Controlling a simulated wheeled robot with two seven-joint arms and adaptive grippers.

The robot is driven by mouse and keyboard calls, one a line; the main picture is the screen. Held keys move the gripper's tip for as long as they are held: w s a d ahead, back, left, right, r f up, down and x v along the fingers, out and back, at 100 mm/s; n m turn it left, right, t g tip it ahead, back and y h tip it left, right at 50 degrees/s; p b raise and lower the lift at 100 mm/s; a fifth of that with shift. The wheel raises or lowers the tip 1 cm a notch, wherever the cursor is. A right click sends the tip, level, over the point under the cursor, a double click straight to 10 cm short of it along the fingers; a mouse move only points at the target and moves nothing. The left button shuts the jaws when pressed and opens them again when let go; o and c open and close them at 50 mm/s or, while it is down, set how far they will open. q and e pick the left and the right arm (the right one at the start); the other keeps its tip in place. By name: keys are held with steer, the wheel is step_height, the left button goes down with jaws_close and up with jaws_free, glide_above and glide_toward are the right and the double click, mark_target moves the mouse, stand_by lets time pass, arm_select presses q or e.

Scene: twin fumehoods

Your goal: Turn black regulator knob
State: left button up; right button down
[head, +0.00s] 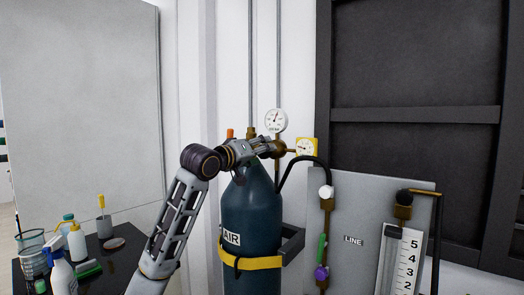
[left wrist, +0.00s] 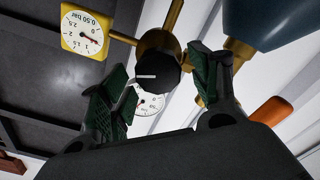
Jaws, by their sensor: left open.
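The black regulator knob (left wrist: 158,72) with a white line on its face sits on the brass regulator body (left wrist: 160,45) in the left wrist view. My left gripper (left wrist: 160,88) is open, with one green-padded finger on each side of the knob; I cannot tell whether either touches it. In the head view my left gripper (head: 264,148) is at the brass regulator on top of the dark blue AIR cylinder (head: 250,212). The knob is hidden there by my gripper. My right gripper is not in view.
A white round gauge (head: 276,120) and a yellow square gauge (head: 306,147) sit close to my gripper. A black hose (head: 309,160) runs to the grey LINE panel (head: 352,215). An orange part (left wrist: 271,110) is near the right finger. A black table (head: 120,262) holds bottles.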

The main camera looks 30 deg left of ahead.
arm_select(q)
steer(key=shift+w, duration=0.6)
steer(key=c, duration=0.9)
steer(key=shift+c, duration=0.6)
steer(key=shift+d+m, duration=0.1)
steer(key=shift+m, duration=0.2)
